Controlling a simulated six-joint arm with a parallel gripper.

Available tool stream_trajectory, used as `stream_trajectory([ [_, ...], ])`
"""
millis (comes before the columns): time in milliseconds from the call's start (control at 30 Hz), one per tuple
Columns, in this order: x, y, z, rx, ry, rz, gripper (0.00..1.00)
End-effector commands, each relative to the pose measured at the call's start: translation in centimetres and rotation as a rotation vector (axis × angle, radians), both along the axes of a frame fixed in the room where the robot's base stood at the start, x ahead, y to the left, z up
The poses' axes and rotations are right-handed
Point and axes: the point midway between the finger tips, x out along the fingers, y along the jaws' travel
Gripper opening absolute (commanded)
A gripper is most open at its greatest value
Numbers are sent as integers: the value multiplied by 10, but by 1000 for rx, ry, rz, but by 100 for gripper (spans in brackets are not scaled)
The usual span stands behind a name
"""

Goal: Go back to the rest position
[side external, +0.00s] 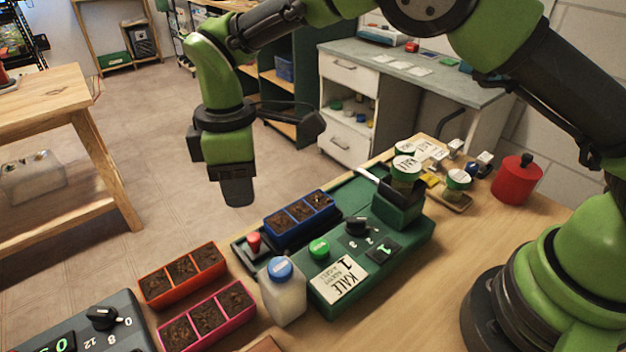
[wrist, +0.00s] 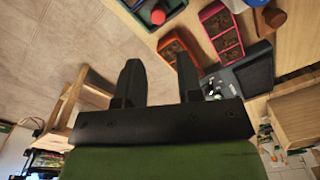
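My gripper (side external: 238,190) hangs in the air left of the green machine, above the floor beyond the bench edge, and points down. In the wrist view its two dark fingers (wrist: 158,80) stand apart with nothing between them, so it is open and empty. The green machine (side external: 385,262) on the bench carries a blue-rimmed tray (side external: 300,219) with soil cells, a green button, a black knob and a KALE card (side external: 339,283).
An orange tray (side external: 183,274) and a pink tray (side external: 207,320) of soil stand at the front left, beside a grey dial box (side external: 95,330). A white bottle with blue cap (side external: 283,292) stands by the machine. A red canister (side external: 517,180) and labelled jars (side external: 406,172) stand at right.

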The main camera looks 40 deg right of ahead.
Motion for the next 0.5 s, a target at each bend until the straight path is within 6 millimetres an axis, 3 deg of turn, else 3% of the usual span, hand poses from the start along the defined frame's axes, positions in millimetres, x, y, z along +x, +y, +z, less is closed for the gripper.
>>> stream_trajectory([
  [133, 1, -16, 33, 31, -36, -97, 34],
  [267, -8, -46, 84, 87, -90, -272, 34],
  [500, -56, -108, 159, 211, -191, -638, 34],
])
